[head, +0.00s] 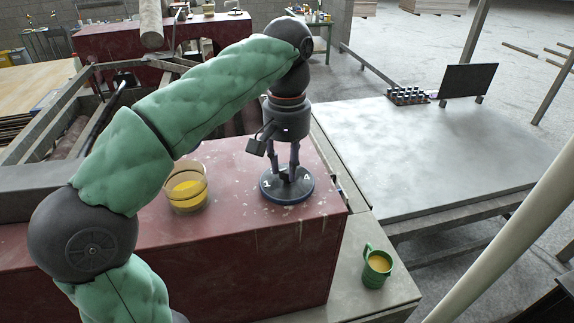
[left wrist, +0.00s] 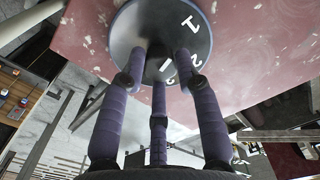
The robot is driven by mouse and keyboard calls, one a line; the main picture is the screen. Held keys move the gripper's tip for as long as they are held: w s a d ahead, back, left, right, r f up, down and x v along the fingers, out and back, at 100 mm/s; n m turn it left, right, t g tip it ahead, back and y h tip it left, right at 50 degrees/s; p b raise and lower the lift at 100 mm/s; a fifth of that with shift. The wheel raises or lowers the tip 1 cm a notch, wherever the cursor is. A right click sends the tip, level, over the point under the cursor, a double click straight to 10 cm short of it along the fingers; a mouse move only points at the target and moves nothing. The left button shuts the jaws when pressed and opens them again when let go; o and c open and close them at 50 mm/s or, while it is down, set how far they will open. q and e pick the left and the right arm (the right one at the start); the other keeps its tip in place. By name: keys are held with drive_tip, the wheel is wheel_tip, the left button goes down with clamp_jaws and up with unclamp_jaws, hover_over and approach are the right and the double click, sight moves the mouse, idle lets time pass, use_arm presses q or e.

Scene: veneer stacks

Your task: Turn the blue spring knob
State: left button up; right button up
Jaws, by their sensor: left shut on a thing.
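The spring knob (head: 303,192) is a dark blue round dial with white numerals, lying flat on top of the red cabinet (head: 235,160) near its right end. It also fills the top middle of the left wrist view (left wrist: 150,25), with numerals such as 1 and 2 showing. My left gripper (head: 288,173) comes straight down from above. Its purple-grey fingers (left wrist: 160,66) are shut on the knob's raised middle part, which they largely hide. My right gripper is in neither view.
A glass jar with yellow contents (head: 186,191) stands left of the knob, under my left arm. A green mug (head: 376,268) stands on the lower grey ledge at front right. A wide grey table (head: 430,155) with several small dark items lies to the right.

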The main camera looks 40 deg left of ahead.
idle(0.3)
use_arm(q)
drive_tip(key=shift+m+p, duration=0.45)
drive_tip(key=shift+m, duration=1.25)
drive_tip(key=shift+m, duration=0.5)
drive_tip(key=shift+m+p, duration=0.45)
drive_tip(key=shift+m, duration=0.75)
drive_tip(key=m, duration=0.2)
drive_tip(key=shift+m+p, duration=0.3)
drive_tip(key=shift+p, duration=0.05)
drive_tip(key=shift+m, duration=0.5)
